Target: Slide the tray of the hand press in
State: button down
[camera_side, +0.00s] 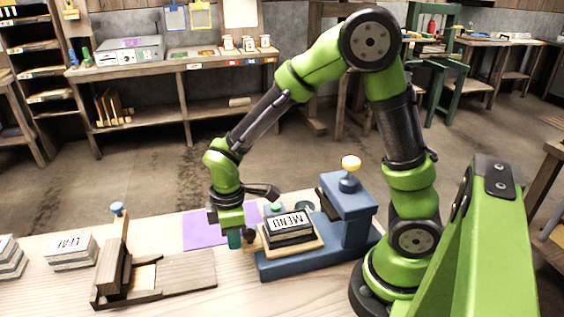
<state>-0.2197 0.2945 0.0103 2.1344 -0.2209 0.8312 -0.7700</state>
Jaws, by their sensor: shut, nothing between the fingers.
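The blue hand press (348,205) stands on the wooden bench in the side view, with a cream knob on top. Its tan tray (293,250) is out to the left of the press head, on the blue base. A dark block (290,228) with a white top face reading "MEND" sits on the tray. A small dark knob (249,240) shows at the tray's left end. My gripper (235,240) points down just left of this knob, shut and empty. I cannot tell whether it touches the knob.
A purple sheet (205,229) lies behind my gripper. A wooden fixture (150,276) with a blue-topped post stands at the front left. Lettered blocks (72,252) sit further left. Bare bench shows in front of the press.

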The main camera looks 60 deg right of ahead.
jog(key=shift+r, duration=0.1)
dwell(0.4)
jog(key=shift+w+a+r, duration=0.1)
jog(key=shift+r, duration=1.35)
notch_tip(320, 180, up, 9)
jog(key=w+a, duration=0.2)
dwell(0.4)
